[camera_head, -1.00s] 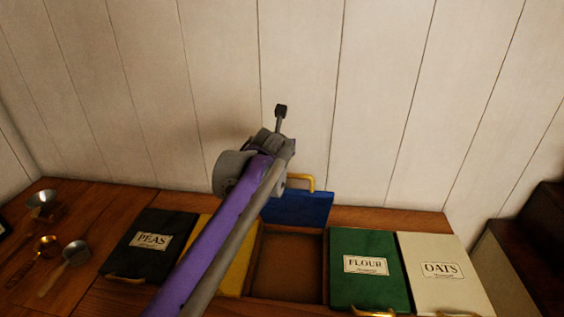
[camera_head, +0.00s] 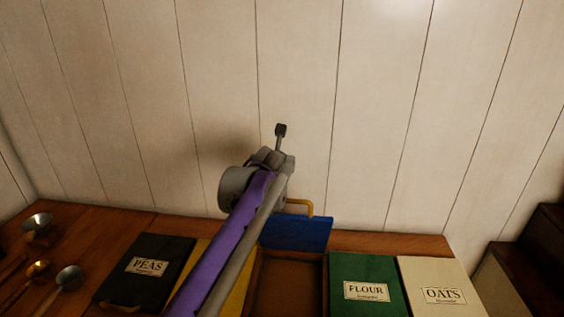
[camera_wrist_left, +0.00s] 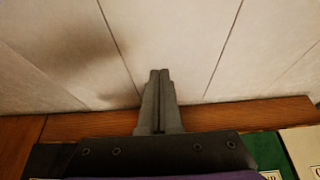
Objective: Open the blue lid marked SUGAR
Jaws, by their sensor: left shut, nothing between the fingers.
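The blue lid (camera_head: 297,233) is swung up on the far side of its compartment and leans back toward the wall; its SUGAR marking is not visible. Its yellow handle (camera_head: 308,206) sticks up at its top edge, partly behind my left arm. The compartment (camera_head: 288,284) in front of it is uncovered, and no contents show in its visible part. My left gripper (camera_head: 281,130) is shut and empty, above the lid in the picture and in front of the wall. Its closed fingers show in the left wrist view (camera_wrist_left: 160,75). My right gripper is not in view.
The black PEAS lid (camera_head: 146,268), yellow lid (camera_head: 191,265), green FLOUR lid (camera_head: 365,278) and white OATS lid (camera_head: 440,284) are shut. My left arm crosses the yellow one. Metal scoops (camera_head: 68,279) lie at the left. A plank wall (camera_head: 380,110) stands behind.

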